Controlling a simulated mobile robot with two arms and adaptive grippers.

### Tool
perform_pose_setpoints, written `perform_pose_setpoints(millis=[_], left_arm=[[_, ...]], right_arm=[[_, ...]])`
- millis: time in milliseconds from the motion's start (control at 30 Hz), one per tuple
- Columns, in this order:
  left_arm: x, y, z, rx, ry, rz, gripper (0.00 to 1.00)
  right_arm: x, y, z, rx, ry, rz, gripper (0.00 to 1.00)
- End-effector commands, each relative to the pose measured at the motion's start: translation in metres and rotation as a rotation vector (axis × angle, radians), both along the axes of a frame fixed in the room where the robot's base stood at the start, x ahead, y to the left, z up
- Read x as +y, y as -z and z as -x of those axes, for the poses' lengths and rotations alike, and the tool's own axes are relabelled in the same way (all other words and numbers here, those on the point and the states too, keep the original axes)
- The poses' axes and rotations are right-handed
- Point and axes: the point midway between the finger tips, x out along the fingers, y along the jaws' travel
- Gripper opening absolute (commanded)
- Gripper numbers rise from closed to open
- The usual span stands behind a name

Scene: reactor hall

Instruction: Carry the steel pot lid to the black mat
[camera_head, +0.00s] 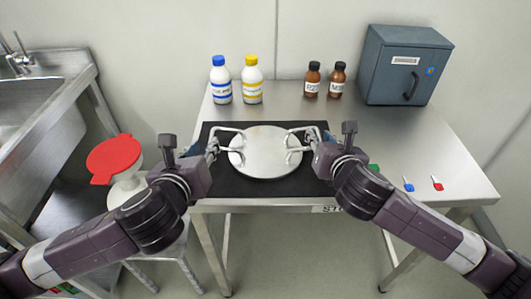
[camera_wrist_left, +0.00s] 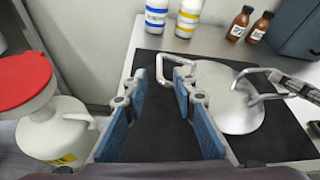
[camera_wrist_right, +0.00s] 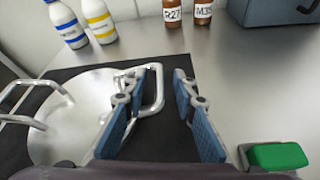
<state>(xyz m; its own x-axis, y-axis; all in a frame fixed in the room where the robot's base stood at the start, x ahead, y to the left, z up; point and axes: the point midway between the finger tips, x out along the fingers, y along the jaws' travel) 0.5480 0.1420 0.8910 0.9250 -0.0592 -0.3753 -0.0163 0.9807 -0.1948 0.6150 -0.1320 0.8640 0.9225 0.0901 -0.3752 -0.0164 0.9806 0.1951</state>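The steel pot lid (camera_head: 265,160), a round shiny disc with a wire handle at each side, appears to lie flat on the black mat (camera_head: 295,187). My left gripper (camera_head: 215,147) is at the lid's left handle. In the left wrist view its fingers (camera_wrist_left: 161,76) stand apart, with the outer bar of that handle (camera_wrist_left: 163,66) showing between the tips. My right gripper (camera_head: 315,147) is at the right handle. In the right wrist view its fingers (camera_wrist_right: 160,76) stand apart, with the right handle (camera_wrist_right: 159,96) showing between them. Contact is not visible.
Two white bottles (camera_head: 252,88), two brown bottles (camera_head: 312,88) and a grey cabinet (camera_head: 408,65) stand along the table's back. Small blue and red items and a green block (camera_wrist_right: 277,156) lie at the right. A red-lidded white container (camera_head: 127,185) and a sink are left.

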Motion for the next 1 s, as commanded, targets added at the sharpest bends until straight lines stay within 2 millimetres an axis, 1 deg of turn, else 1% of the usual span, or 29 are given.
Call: perform_pose_setpoints(millis=[133, 400, 500, 633, 867, 933, 1000], left_arm=[[0.0, -0.001, 0.002, 0.0, 0.0, 0.0, 0.25], [0.0, -0.001, 0.002, 0.0, 0.0, 0.0, 0.25], [0.0, -0.001, 0.002, 0.0, 0.0, 0.0, 0.25], [0.0, -0.001, 0.001, 0.0, 0.001, 0.0, 0.25], [0.0, -0.001, 0.001, 0.0, 0.001, 0.0, 0.25], [0.0, -0.001, 0.001, 0.0, 0.001, 0.0, 0.31], [0.0, -0.001, 0.001, 0.0, 0.001, 0.0, 0.39]], right_arm=[[-0.001, -0.005, 0.013, 0.0, -0.002, 0.001, 0.25], [-0.005, -0.021, 0.052, 0.0, -0.002, 0.0, 0.25], [-0.006, -0.025, 0.061, 0.0, -0.001, 0.001, 0.25], [-0.006, -0.027, 0.068, 0.0, -0.001, 0.0, 0.25], [-0.007, -0.027, 0.069, 0.0, 0.0, 0.0, 0.25], [-0.007, -0.027, 0.068, 0.0, 0.0, 0.0, 0.25], [-0.007, -0.027, 0.068, 0.0, 0.0, 0.0, 0.25]])
